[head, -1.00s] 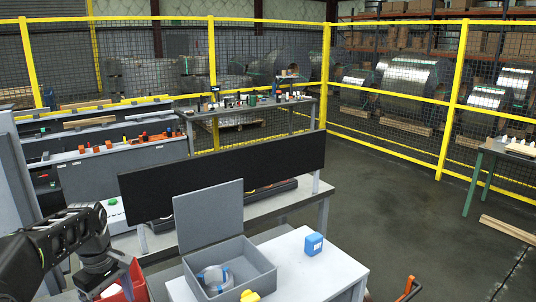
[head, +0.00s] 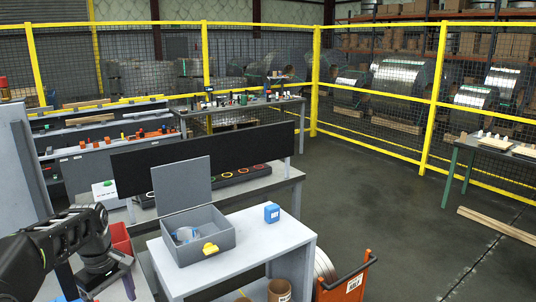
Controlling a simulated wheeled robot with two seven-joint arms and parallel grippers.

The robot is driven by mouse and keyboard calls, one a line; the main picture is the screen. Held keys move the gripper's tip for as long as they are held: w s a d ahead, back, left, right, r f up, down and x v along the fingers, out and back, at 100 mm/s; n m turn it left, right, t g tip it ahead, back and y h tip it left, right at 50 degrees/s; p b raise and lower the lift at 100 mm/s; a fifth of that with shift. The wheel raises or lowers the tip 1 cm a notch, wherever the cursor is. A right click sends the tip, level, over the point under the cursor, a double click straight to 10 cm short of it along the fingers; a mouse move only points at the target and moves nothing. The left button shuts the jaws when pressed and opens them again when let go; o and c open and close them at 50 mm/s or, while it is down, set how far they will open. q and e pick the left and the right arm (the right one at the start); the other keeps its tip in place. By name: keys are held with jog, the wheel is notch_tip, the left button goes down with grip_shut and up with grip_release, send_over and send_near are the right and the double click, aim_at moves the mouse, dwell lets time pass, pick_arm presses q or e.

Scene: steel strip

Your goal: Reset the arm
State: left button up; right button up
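My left arm comes in from the lower left of the head view. Its gripper (head: 112,279) hangs downward at the bottom left, beside a red bin (head: 121,238) and left of the grey-white table (head: 245,247). Its two fingers stand apart and I see nothing between them. My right gripper is not in the picture. An open grey box (head: 199,242) with its lid raised stands on the table. A clear and blue roll (head: 184,235) lies in the box, and a yellow piece (head: 210,248) is at its front edge. A blue box (head: 272,212) stands to the right on the table.
A black panel (head: 235,153) stands behind the table, with coloured rings (head: 227,176) on the bench below it. An orange cart (head: 345,282) and a brown drum (head: 279,290) are at the front right. A yellow-framed fence (head: 378,147) closes off the back.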

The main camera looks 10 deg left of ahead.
pick_arm(q)
jog(key=w+d+f+m+t, duration=0.4)
jog(key=w+d+f+m, duration=0.1)
jog(key=w+f, duration=0.3)
jog(key=s+d+f+m+h+b, duration=0.1)
jog(key=s+d+f+m+h, duration=0.15)
jog(key=d+f, duration=0.95)
jog(key=s+d+f+m+b, duration=0.2)
jog(key=s+d+f+m, duration=0.1)
jog(key=s+d+f, duration=0.85)
jog(key=s+d+f+g, duration=0.2)
jog(key=s+d+f, duration=0.1)
jog(key=s, duration=0.5)
jog(key=s+d+f+m+g+h+b, duration=0.1)
jog(key=s+d+f, duration=0.2)
jog(key=s, duration=0.6)
notch_tip(320, 180, down, 2)
jog(key=shift+f+g, duration=0.1)
jog(key=shift+g, duration=0.3)
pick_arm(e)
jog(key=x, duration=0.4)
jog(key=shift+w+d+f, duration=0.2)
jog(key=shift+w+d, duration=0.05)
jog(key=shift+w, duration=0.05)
